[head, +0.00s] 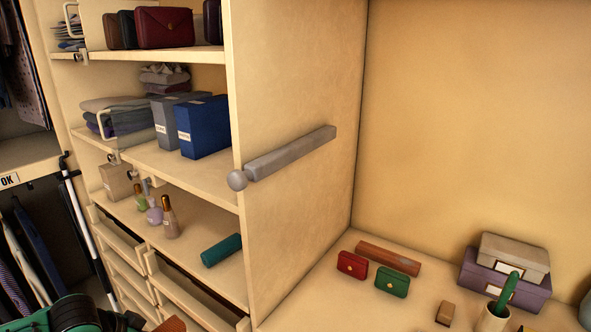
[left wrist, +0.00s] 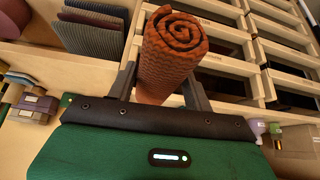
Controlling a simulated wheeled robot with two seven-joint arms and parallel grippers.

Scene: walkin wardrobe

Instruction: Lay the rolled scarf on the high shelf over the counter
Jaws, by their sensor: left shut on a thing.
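The rolled scarf (left wrist: 176,52) is rust-orange with a spiral end, and stands between the two dark fingers of my left gripper (left wrist: 160,88) in the left wrist view. The gripper is shut on it. In the head view my green and black left gripper shows at the bottom left edge, with a rust-brown bit of the scarf (head: 172,324) beside it; most of both is cut off. The shelf unit has a top shelf (head: 170,52) with handbags and a middle shelf (head: 200,172) with boxes and folded clothes. Below is a counter-level surface (head: 190,246). My right gripper is not seen.
A blue box (head: 203,126) fills part of the middle shelf. A tall side panel (head: 290,110) with a grey bar stands right, beside a counter with purses.

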